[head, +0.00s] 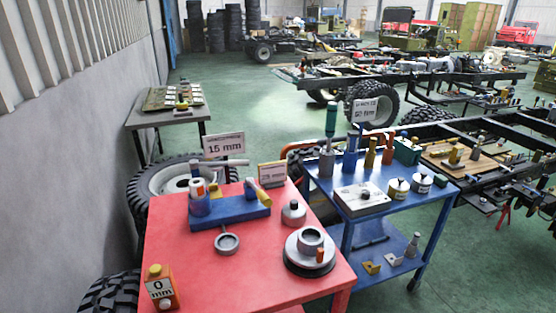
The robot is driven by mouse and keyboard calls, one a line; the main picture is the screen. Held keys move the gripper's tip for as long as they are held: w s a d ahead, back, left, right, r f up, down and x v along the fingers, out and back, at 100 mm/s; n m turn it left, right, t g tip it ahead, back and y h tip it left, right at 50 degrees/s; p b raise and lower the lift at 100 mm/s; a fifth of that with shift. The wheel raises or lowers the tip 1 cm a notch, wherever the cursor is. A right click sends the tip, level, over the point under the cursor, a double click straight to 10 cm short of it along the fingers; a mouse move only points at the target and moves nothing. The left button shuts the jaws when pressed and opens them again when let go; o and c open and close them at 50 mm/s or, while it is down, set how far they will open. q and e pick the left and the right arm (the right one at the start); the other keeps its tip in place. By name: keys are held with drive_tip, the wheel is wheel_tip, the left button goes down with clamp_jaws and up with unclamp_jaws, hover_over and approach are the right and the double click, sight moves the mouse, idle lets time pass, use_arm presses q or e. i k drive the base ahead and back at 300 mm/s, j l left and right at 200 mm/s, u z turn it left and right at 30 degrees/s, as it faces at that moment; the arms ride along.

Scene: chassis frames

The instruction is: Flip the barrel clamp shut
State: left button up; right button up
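A blue fixture block (231,212) sits on the red table (180,250). A yellow lever-like piece (258,194) leans up and left at the block's right end. Which of these is the barrel clamp I cannot tell for sure; the yellow piece is tilted, not flat. A grey ring (227,243) on a short stem lies in front of the block. Neither of my grippers is in view.
A round silver part (309,252) and a small grey weight (293,213) stand on the table's right. A blue cart (325,187) with tools adjoins at right. The table's front middle is clear.

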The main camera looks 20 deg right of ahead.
sight(222, 163)
drive_tip(key=u, duration=1.85)
drive_tip(key=k+l, duration=0.35)
drive_tip(key=l, duration=0.15)
drive_tip(key=k+l, duration=0.35)
drive_tip(key=l, duration=0.2)
drive_tip(key=k+l, duration=0.35)
drive_tip(key=l, duration=0.15)
drive_tip(key=i, duration=0.5)
